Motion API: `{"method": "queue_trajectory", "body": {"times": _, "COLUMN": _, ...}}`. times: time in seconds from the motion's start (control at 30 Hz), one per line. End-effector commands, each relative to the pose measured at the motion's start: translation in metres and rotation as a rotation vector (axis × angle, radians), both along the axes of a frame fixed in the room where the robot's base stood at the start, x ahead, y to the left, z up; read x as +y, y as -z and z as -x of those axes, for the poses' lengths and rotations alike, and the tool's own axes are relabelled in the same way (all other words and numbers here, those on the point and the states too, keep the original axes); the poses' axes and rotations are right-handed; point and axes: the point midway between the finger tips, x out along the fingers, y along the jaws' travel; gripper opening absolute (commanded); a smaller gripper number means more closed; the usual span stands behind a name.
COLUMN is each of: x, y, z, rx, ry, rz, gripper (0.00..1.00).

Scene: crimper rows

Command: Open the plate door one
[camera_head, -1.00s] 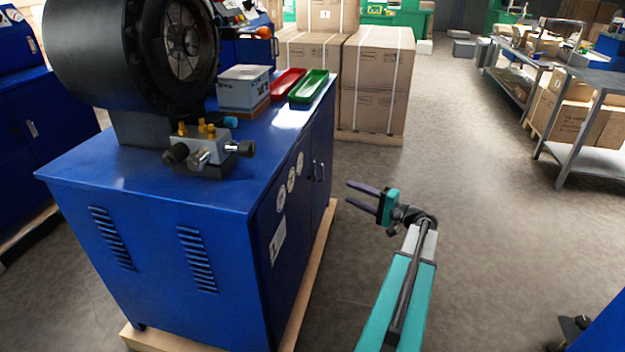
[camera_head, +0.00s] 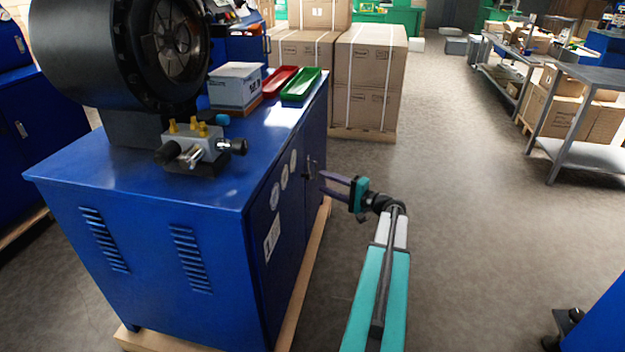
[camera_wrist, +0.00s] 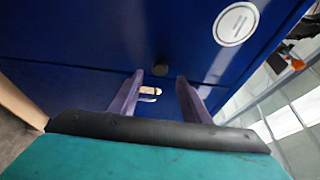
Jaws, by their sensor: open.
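The blue crimper cabinet (camera_head: 150,230) has two doors on its right side in the head view. The near door (camera_head: 275,235) bears round white plates and a rectangular label. Handles (camera_head: 308,168) sit near the seam between the doors. My gripper (camera_head: 321,182) is open and points at the door side, close to the handles. A bright metal handle (camera_wrist: 149,91) shows between the fingers, partly hidden by the left one. A round white plate (camera_wrist: 236,24) is at upper right. Contact is not visible.
The cabinet stands on a wooden pallet (camera_head: 297,300). Red (camera_head: 279,79) and green (camera_head: 300,84) trays lie on its top. Strapped cartons (camera_head: 366,80) stand behind it. Open floor lies to my gripper's right, with a metal table (camera_head: 590,75) beyond.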

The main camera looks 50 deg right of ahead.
Motion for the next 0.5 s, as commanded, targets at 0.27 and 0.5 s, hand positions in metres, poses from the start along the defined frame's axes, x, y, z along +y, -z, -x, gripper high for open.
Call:
{"method": "queue_trajectory", "body": {"times": 0.27, "x": 0.006, "y": 0.001, "z": -0.04, "rx": -0.001, "ry": -0.002, "rz": -0.001, "gripper": 0.43}}
{"method": "queue_trajectory", "body": {"times": 0.5, "x": 0.01, "y": 0.0, "z": -0.059, "rx": -0.001, "ry": -0.001, "rz": -0.001, "gripper": 0.43}}
